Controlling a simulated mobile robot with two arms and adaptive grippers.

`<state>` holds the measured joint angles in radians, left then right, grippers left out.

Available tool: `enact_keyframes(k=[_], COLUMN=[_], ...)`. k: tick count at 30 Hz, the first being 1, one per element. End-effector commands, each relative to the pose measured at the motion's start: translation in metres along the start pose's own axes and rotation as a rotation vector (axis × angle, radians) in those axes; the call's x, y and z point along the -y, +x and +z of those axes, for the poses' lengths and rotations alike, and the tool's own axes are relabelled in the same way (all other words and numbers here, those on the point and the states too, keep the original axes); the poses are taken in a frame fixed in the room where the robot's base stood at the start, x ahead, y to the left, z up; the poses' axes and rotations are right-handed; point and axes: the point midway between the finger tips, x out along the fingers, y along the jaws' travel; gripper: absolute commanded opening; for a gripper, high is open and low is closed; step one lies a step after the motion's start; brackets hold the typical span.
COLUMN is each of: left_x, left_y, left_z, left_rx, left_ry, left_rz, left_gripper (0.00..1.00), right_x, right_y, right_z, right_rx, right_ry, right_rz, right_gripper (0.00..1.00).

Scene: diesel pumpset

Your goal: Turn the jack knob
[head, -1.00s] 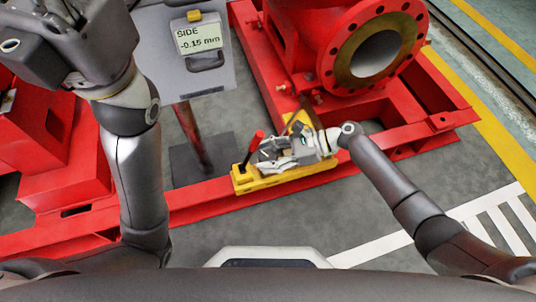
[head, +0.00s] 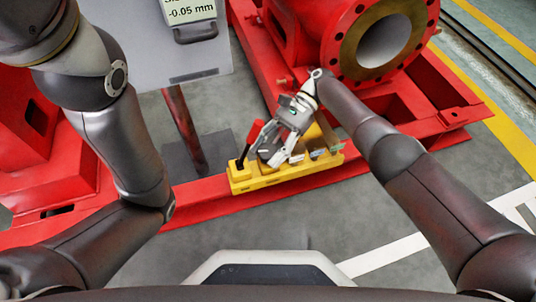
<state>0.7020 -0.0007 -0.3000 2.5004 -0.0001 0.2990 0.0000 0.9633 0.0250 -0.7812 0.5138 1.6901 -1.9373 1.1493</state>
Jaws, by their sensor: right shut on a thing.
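The yellow jack block (head: 240,180) sits on the red base rail in the middle of the head view. A lever with a red grip (head: 254,132) and a black stem rises from its left end. My right gripper (head: 270,154) is over the block, just right of this lever, pointing down and to the left. Its jaws are shut on the jack knob, which the fingers hide. My left arm comes in from the left, but its gripper is outside the picture.
A grey panel (head: 200,55) with a display (head: 190,10) reading -0.05 mm stands above on a red post (head: 185,125). A red pump casing with a round flange (head: 350,45) is at upper right. Grey floor (head: 270,225) lies open in front of the rail.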

Motion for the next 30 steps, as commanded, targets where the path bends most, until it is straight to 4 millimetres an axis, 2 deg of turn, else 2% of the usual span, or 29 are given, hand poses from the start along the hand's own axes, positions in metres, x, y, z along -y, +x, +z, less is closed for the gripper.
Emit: enact_keyframes(k=[1, 9, 29, 30], left_x=[-0.001, -0.004, -0.004, -0.004], left_y=[-0.006, -0.016, -0.019, -0.019], left_z=[-0.002, -0.006, -0.007, -0.007], left_rx=[0.0, 0.0, 0.0, 0.0], left_ry=[0.0, 0.0, 0.0, 0.0], left_rz=[0.0, 0.001, 0.001, 0.001], left_gripper=[0.43, 0.43, 0.43, 0.43], right_x=[0.0, 0.0, -0.001, -0.001], right_y=[0.001, 0.001, 0.001, 0.001], right_z=[-0.004, -0.003, -0.003, -0.003], right_rx=[-0.006, -0.005, -0.004, -0.004], right_ry=[-0.003, -0.03, -0.041, -0.041], right_rz=[0.019, 0.085, 0.112, 0.112], right_gripper=[0.23, 0.23, 0.23, 0.49])
